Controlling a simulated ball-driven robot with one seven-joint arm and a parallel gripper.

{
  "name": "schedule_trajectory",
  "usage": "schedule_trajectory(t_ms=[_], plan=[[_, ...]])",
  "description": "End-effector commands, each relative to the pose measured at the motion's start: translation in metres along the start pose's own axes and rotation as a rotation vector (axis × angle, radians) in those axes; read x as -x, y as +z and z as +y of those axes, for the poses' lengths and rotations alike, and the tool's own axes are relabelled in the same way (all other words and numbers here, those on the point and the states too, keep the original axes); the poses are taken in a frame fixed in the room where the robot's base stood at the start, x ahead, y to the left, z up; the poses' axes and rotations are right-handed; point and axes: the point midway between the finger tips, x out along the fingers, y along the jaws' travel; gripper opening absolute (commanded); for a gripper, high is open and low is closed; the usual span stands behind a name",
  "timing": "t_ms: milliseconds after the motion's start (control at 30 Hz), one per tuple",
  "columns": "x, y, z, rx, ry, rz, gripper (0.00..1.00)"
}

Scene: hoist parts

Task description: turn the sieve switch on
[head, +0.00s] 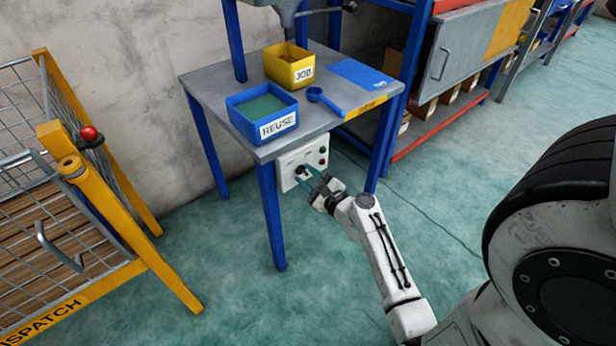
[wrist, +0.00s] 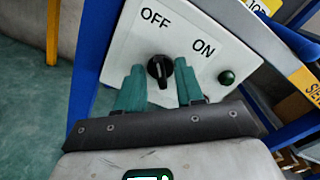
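The white switch panel (head: 289,162) is mounted under the front of the grey table. In the wrist view the panel (wrist: 120,60) carries the black rotary switch (wrist: 159,72), with OFF printed above it and ON to the upper right. The knob's pale mark seems to point up toward OFF. A dark green round lamp or button (wrist: 226,77) sits right of the knob. My gripper (wrist: 159,66) is open, its two teal fingers on either side of the knob; I cannot tell whether they touch it. In the head view my gripper (head: 313,183) is at the panel.
The table (head: 225,80) holds a blue REUSE bin (head: 263,128), a yellow JOB bin (head: 290,73), a blue scoop (head: 325,101) and a blue mat (head: 359,73). Blue legs stand beside the panel. A yellow-framed cage (head: 150,275) is at left, shelving (head: 430,130) at right. The floor in front is clear.

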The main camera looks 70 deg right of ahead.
Motion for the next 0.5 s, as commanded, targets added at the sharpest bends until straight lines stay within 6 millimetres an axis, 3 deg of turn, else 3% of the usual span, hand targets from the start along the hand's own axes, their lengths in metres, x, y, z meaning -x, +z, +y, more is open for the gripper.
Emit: schedule_trajectory(t_ms=[367,500], plan=[[0.0003,0.0001,0.0000,0.000,0.000,0.000,0.01],[0.0003,0.0001,0.0000,0.000,0.000,0.000,0.00]])
